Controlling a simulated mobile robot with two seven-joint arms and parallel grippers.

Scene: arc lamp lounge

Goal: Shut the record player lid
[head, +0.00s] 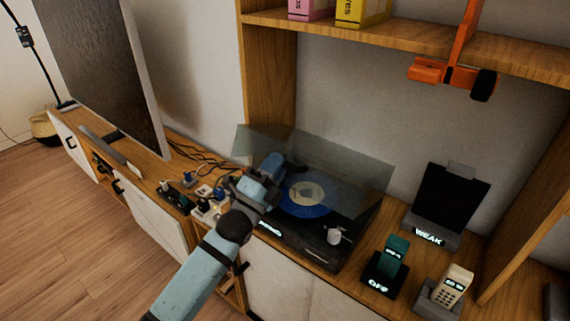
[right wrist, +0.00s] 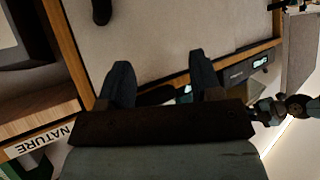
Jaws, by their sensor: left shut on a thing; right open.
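My left gripper (head: 283,168) is at the left part of the lid and is shut, apparently on the lid's edge; the exact contact is hard to see. My right gripper (right wrist: 160,88) shows in the right wrist view, open, with nothing visible between its fingers.
A teal phone on a dark base (head: 391,263), a beige phone (head: 449,290) and a black stand marked WEAK (head: 443,205) are right of the player. Small items and cables lie left, near the television (head: 100,70).

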